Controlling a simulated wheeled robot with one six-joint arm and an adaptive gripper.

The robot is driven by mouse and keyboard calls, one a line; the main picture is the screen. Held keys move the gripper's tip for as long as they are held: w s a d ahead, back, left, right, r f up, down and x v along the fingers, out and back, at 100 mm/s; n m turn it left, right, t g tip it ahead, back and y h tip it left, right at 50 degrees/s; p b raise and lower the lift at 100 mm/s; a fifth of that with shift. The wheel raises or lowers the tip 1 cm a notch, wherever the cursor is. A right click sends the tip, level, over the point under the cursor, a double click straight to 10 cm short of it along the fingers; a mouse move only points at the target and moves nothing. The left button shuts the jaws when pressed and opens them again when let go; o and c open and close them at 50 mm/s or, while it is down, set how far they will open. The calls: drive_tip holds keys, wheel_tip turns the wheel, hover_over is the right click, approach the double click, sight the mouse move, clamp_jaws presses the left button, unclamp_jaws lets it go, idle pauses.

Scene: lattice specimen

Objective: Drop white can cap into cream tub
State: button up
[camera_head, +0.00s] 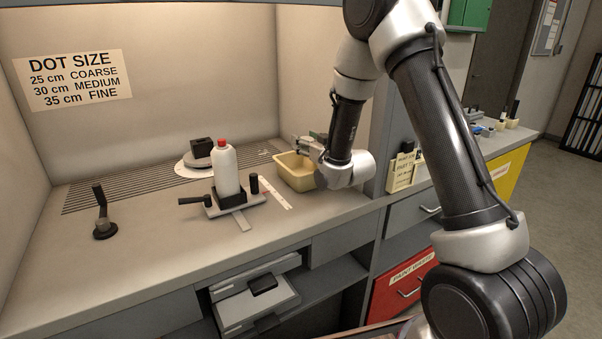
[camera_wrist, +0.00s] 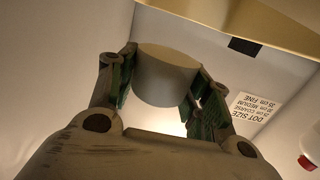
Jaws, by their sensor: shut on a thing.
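My gripper (camera_head: 306,146) reaches in from the right over the cream tub (camera_head: 296,184), which stands on the bench in the head view. In the wrist view the two green-padded fingers of my gripper (camera_wrist: 164,92) are shut on the pale, round white can cap (camera_wrist: 167,72). The cap is held between the fingertips, clear of any surface in that view. In the head view the cap is too small and covered to make out clearly. A tan edge across the top of the wrist view looks like the tub (camera_wrist: 250,22).
A white bottle (camera_head: 225,170) with a red cap stands in a holder left of the tub. A dark-topped round stand (camera_head: 200,152) is behind it, and a black-handled tool (camera_head: 102,220) is at the left. Booth walls enclose the back and left.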

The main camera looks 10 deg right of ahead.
drive_tip(key=o, duration=1)
drive_tip(key=shift+o, duration=0.2)
drive_tip(key=shift+s, duration=0.1)
drive_tip(key=v, duration=0.7)
drive_tip(key=shift+s+r, duration=0.1)
drive_tip(key=shift+s, duration=0.05)
drive_tip(key=shift+d, duration=0.1)
